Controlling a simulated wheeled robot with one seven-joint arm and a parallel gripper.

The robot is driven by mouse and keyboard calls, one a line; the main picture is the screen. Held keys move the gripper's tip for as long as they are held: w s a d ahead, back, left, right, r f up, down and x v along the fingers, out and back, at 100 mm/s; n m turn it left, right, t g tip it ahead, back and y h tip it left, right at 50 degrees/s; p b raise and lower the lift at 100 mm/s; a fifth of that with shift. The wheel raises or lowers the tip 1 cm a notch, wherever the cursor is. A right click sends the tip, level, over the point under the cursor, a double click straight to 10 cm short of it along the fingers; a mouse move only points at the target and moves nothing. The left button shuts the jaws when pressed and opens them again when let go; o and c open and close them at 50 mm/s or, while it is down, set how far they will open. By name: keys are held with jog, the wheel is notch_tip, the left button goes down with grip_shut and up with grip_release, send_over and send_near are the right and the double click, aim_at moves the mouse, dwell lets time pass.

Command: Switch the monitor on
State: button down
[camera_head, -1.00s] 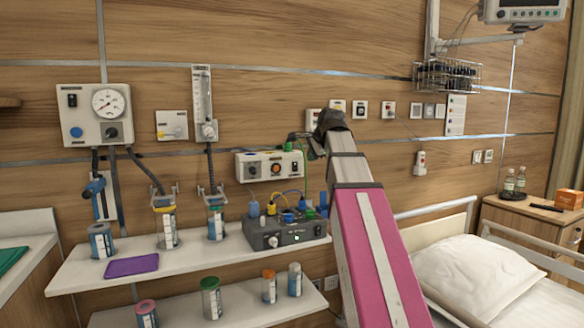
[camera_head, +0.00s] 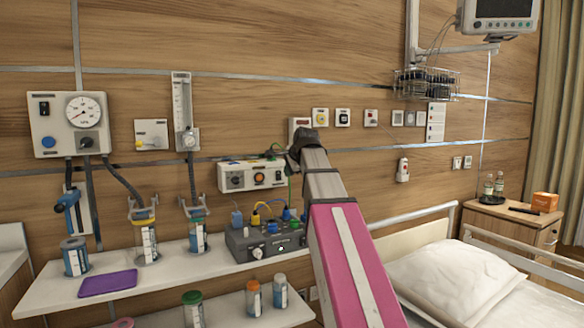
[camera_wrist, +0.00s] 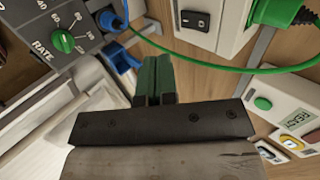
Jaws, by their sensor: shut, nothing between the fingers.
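The monitor (camera_head: 478,24) hangs on a wall arm at the top right of the head view, cut off by the top edge. The visible strip of its screen looks dark grey, with a row of small buttons below. It is not in the wrist view. My gripper (camera_head: 292,158) is far to its lower left, by the right end of a white wall box (camera_head: 225,181). In the wrist view my gripper (camera_wrist: 152,78) has its green fingers together and empty, pointing between equipment boxes.
A grey device (camera_head: 240,246) with a green RATE knob (camera_wrist: 63,41) sits on the shelf (camera_head: 150,277) near my gripper. Hoses, jars and a purple tray (camera_head: 108,283) are left. A wire basket (camera_head: 425,83) hangs below the monitor. A bed (camera_head: 450,275) stands right.

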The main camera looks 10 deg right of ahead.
aim_at(279, 177)
jog(key=w+f, duration=0.1)
jog(key=w+a+f, duration=0.1)
jog(key=w, duration=0.1)
jog(key=w+f, duration=0.1)
jog(key=w, duration=0.1)
jog(key=shift+w+a+f, duration=0.2)
jog(key=shift+f, duration=0.05)
jog(key=shift+w+a+f, duration=0.15)
jog(key=shift+w+a, duration=0.05)
jog(key=shift+w, duration=0.5)
jog(key=shift+w+a, duration=0.1)
jog(key=shift+w, duration=0.2)
jog(key=shift+s, duration=0.1)
jog(key=shift+r, duration=0.8)
